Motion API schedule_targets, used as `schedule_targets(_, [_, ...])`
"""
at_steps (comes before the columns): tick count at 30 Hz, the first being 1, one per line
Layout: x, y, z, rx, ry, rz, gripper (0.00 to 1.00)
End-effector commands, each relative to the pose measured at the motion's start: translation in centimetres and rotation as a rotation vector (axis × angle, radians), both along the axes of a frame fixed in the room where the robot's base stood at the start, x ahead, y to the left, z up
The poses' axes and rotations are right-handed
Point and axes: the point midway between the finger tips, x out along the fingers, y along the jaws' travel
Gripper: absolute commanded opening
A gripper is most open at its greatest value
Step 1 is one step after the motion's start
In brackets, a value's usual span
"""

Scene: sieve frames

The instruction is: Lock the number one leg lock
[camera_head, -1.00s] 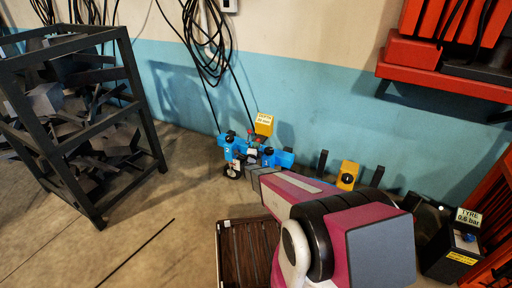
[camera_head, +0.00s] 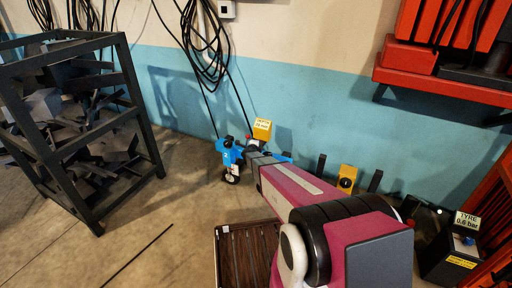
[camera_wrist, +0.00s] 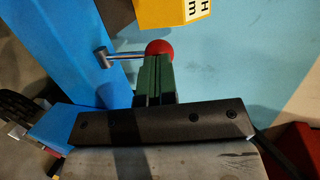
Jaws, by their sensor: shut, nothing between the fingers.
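A blue stand (camera_head: 230,155) with a small wheel stands on the floor near the wall in the head view; my arm covers its right part. In the wrist view, a blue beam (camera_wrist: 65,45) carries a metal lever (camera_wrist: 124,55) ending in a red ball knob (camera_wrist: 158,47). My gripper (camera_wrist: 155,62) has green fingers, shut and empty, with their tips right at the red knob. I cannot tell whether they touch it. My fingertips are hard to make out in the head view. I cannot read a leg number beside the lever.
A yellow labelled box (camera_head: 262,129) is above the stand; it also shows in the wrist view (camera_wrist: 172,12). A dark scrap cage (camera_head: 75,125) stands left. A slatted crate (camera_head: 240,255) is on the floor below my arm. Black cables (camera_head: 203,40) hang on the wall.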

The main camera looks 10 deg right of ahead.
Motion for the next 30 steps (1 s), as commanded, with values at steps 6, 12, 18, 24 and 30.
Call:
schedule_targets(6, [0.7, -0.4, 0.2, 0.025, 0.034, 0.0, 0.0])
schedule_targets(12, [1.3, -0.8, 0.4, 0.024, 0.033, -0.001, 0.0])
schedule_targets(18, [2.1, -1.5, 0.6, 0.023, 0.032, -0.002, 0.0])
schedule_targets(24, [2.8, -2.0, 0.6, 0.022, 0.033, -0.002, 0.0])
schedule_targets(30, [3.2, -2.3, 0.7, 0.022, 0.033, -0.002, 0.0])
